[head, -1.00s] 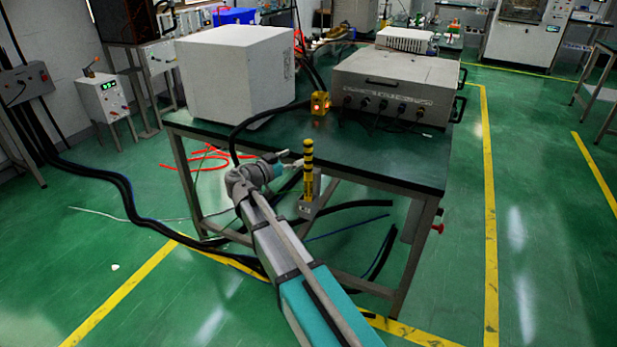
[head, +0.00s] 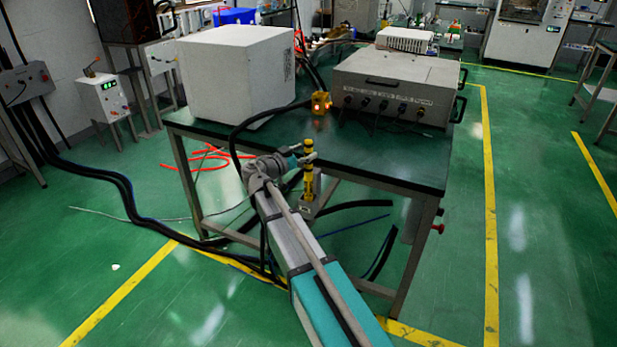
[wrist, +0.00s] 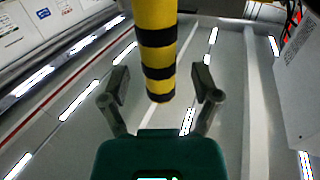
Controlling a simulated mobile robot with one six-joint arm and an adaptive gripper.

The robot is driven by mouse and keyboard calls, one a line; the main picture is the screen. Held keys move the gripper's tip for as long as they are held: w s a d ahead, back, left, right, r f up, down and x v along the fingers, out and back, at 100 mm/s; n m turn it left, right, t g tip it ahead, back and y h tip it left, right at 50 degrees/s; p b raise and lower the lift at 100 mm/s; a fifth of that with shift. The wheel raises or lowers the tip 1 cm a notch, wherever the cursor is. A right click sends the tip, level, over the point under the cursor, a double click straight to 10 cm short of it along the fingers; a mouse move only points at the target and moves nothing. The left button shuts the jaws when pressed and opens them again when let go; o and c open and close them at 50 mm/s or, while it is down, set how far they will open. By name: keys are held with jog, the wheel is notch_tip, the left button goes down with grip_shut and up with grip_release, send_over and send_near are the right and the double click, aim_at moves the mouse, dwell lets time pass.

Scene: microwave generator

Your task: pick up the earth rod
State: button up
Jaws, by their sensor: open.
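The earth rod (head: 308,180) is a yellow rod with black bands. It stands upright in a grey holder (head: 309,209) at the front side of the table. In the wrist view the rod (wrist: 156,52) comes down from the top edge and lies between the two fingers, with a visible gap on each side. My gripper (head: 303,156) is at the upper part of the rod in the head view and partly covers it. In the wrist view my gripper (wrist: 160,84) is open, with its fingers apart on either side of the rod.
The dark green table (head: 390,165) carries a white box (head: 235,75), a grey generator unit (head: 395,85) and a small yellow box with a lit orange lamp (head: 320,103). Black cables (head: 125,195) run across the floor. Green floor lies open at the right.

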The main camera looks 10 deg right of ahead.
jog(key=shift+w+d, duration=0.4)
jog(key=shift+d, duration=0.2)
jog(key=shift+c, duration=0.3)
grip_shut()
